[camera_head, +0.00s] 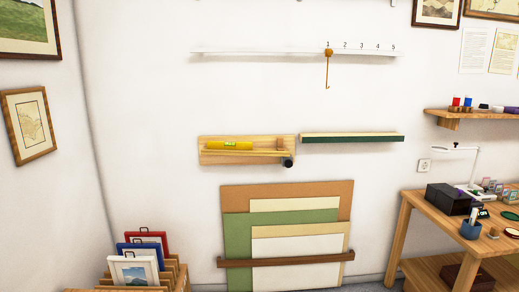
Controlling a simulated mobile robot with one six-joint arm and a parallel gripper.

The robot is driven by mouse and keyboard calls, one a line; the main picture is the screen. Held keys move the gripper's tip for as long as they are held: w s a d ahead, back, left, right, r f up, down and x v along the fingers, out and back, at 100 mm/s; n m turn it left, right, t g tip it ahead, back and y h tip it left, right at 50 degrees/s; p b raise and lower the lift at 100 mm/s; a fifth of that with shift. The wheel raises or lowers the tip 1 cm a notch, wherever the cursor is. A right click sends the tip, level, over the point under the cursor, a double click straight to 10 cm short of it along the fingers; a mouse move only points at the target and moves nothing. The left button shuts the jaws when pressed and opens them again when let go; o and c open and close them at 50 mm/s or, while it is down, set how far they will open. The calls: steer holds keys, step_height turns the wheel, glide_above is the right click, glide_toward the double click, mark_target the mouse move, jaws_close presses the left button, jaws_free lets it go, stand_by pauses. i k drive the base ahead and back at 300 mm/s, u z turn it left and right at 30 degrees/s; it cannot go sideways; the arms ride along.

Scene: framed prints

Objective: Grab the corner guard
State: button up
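I cannot pick out a corner guard with certainty in the head view. A wooden wall shelf (210,157) holds a yellow level (230,146) and a small wooden block (280,144). A small dark round piece (288,162) sits at the shelf's lower right end; what it is cannot be told. Several small items (490,187) stand at the back of the wooden table on the right, too small to identify. My gripper is not in view.
Large boards (237,240) lean below. A crate of framed prints (175,272) stands lower left. The wooden table (405,215) holds a black box (448,199).

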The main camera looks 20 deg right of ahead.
mark_target(280, 147)
steer(key=u, duration=0.5)
steer(key=i, duration=0.95)
steer(key=u, duration=0.05)
steer(key=k, duration=0.9)
steer(key=z, duration=0.2)
steer(key=i, duration=0.55)
steer(key=u, duration=0.1)
